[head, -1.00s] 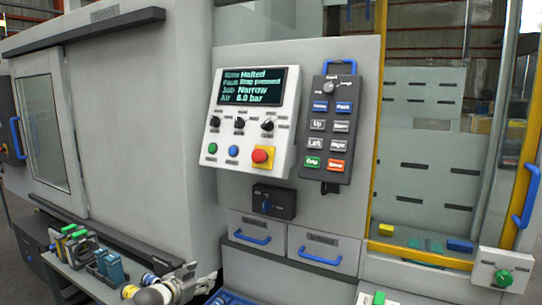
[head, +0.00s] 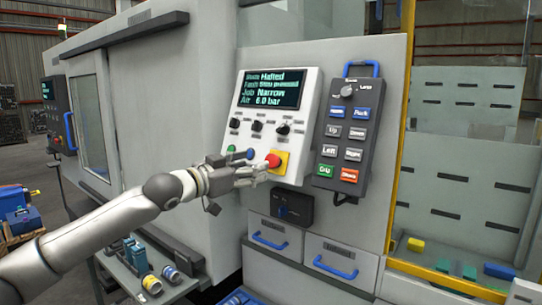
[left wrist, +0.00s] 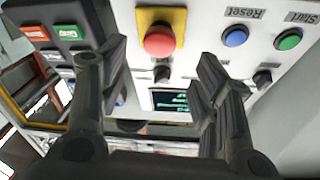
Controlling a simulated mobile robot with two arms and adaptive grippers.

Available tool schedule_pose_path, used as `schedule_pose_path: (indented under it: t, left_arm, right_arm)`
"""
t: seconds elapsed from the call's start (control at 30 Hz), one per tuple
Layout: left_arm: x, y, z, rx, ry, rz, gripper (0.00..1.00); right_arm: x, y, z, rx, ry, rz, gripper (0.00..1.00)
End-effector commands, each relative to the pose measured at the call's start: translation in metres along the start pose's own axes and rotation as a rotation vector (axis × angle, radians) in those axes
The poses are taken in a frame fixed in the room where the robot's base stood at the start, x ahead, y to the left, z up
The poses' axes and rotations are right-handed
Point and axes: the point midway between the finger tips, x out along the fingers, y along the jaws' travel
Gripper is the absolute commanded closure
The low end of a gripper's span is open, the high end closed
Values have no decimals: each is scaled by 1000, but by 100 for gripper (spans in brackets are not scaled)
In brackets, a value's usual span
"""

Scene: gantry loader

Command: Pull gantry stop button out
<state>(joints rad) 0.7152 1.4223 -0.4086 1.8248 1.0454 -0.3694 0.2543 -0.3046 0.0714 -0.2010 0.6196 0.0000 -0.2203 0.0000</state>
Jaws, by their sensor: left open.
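The red stop button (head: 273,160) sits on a yellow square plate (head: 281,167) at the lower right of the white control panel (head: 301,118). In the left wrist view the red button (left wrist: 160,40) is at the top centre, beyond the open fingers. My left gripper (head: 254,176) reaches in from the left and is at the button's left side. The left gripper (left wrist: 160,75) is open and empty, its fingers spread to either side of the button in the picture. Contact cannot be told. The panel's screen (head: 271,88) reads Halted and a stop-pressed fault. My right gripper is not in view.
A dark pendant (head: 348,132) with several buttons hangs right of the panel. A blue reset button (left wrist: 235,37) and a green start button (left wrist: 288,40) are beside the stop button. Below are a black switch box (head: 293,207) and drawers with blue handles (head: 334,268).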

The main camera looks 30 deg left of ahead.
Motion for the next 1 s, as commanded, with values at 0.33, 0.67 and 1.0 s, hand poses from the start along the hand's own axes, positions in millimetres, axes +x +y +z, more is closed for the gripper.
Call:
schedule_pose_path:
  t: [0.33,0.67,1.0]
  left_arm:
    - [52,-1,-4,-2,2,0,42]
    - [79,-1,0,2,0,-1,42]
    - [80,-1,1,2,-1,-1,50]
  right_arm:
    - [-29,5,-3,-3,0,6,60]
    - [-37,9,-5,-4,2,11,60]
    - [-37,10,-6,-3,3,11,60]
